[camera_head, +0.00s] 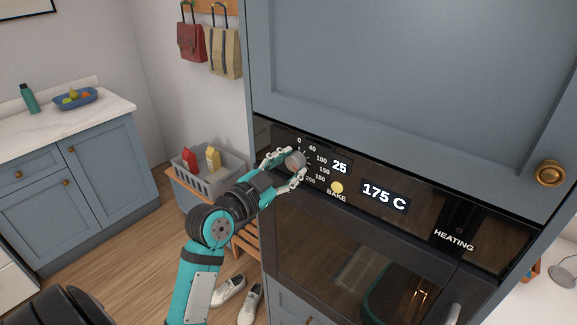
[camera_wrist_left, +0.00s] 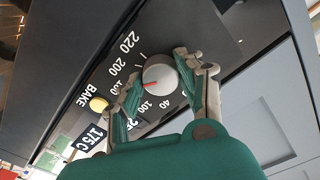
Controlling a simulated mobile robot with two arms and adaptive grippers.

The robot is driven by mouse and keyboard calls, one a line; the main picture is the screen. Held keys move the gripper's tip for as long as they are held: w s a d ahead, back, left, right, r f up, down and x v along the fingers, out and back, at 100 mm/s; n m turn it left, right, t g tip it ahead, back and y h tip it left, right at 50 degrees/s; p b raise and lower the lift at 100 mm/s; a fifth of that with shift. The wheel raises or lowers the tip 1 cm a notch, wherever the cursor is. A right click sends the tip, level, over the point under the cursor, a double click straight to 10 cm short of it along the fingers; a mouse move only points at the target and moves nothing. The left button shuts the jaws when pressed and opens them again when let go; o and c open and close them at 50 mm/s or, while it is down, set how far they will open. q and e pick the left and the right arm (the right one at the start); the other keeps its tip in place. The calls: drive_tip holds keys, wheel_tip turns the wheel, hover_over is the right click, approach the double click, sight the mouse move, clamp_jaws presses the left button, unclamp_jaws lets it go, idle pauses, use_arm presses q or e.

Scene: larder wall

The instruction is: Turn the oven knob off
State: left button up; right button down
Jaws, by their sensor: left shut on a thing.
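The oven knob (camera_head: 294,161) is a round grey knob on the black panel (camera_head: 432,227) of the oven. My left gripper (camera_head: 293,168) is shut on it, one finger on each side. In the left wrist view, the knob (camera_wrist_left: 160,75) sits between the two fingertips (camera_wrist_left: 163,69). Its red mark points left, towards the part of the scale near 150 to 180; a finger partly covers the numbers there. The panel displays read 25 and 175 C, and HEATING shows at the right. A yellow round spot (camera_head: 337,187) is above the word BAKE. My right gripper is not in view.
A blue-grey cabinet door (camera_head: 400,80) with a brass knob (camera_head: 550,173) is above the panel. The dark oven door (camera_head: 330,245) is below. A grey crate (camera_head: 212,178) with cartons stands on a wooden bench at the left. Shoes (camera_head: 229,290) lie on the floor.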

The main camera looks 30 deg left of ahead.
use_arm(q)
drive_tip(key=n+p, duration=0.3)
drive_tip(key=n, duration=0.3)
drive_tip(key=shift+r+p, duration=0.15)
drive_tip(key=shift+p, duration=0.25)
drive_tip(key=n+p, duration=0.1)
drive_tip(key=n, duration=0.2)
drive_tip(key=shift+d+p, duration=0.1)
drive_tip(key=shift+p, duration=0.2)
drive_tip(key=n+p, duration=0.1)
drive_tip(key=n, duration=1.3)
drive_tip(key=shift+n, duration=0.3)
